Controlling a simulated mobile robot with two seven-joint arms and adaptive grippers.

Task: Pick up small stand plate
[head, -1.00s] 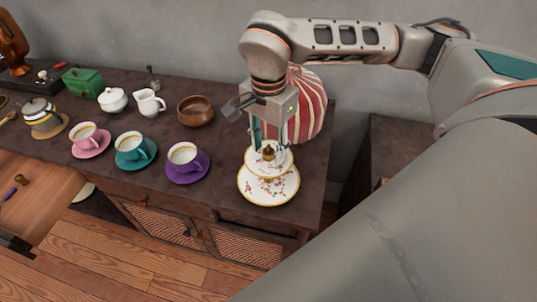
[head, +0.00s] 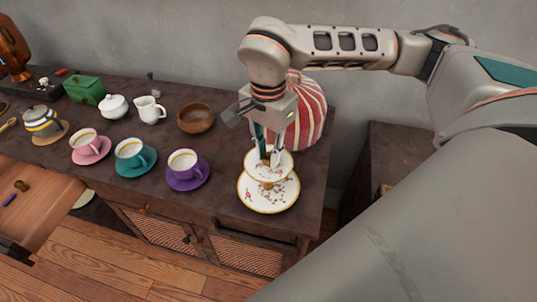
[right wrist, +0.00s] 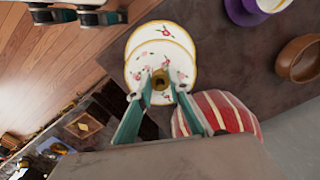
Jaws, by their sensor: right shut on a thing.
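The small stand plate (head: 256,173) is white with a gold rim and is the upper tier above a larger floral plate (head: 268,200) at the cabinet's front right. My right gripper (head: 269,163) points down from above and is shut on the small plate's gold knob at its middle. The fingers mostly hide the knob in the head view. In the right wrist view the gripper (right wrist: 160,82) has both fingertips at the gold knob, over the floral plate (right wrist: 145,65). I cannot tell any gap between the tiers. My left gripper is not in the head view.
A red-and-white striped round vessel (head: 309,112) stands close behind the gripper. A purple cup and saucer (head: 184,173) are to the left, with a wooden bowl (head: 196,119) behind. The cabinet's front edge lies just before the stand.

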